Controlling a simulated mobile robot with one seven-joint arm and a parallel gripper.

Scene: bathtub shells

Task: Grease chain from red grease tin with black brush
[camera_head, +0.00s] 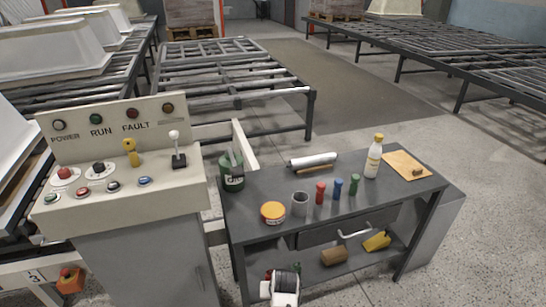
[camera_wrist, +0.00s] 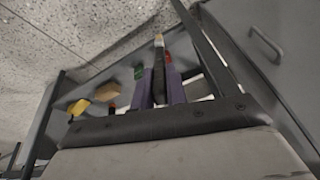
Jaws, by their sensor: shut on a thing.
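My gripper (camera_wrist: 158,88) shows in the wrist view with two purple fingers. It is shut on a slim black brush (camera_wrist: 159,62) with a pale tip, which points away from the wrist. In the head view, a white and black part of my arm is at the bottom middle, in front of the bench's low shelf; the brush cannot be made out there. The red-orange tin (camera_head: 273,213) with a yellowish top stands on the bench top at the front left, apart from my gripper. I cannot make out a chain in either view.
The grey bench (camera_head: 405,186) also holds a green can (camera_head: 232,172), a grey cup (camera_head: 300,204), small red, blue and green cylinders, a white roll and a bottle (camera_head: 373,156). A control panel (camera_head: 122,210) stands left.

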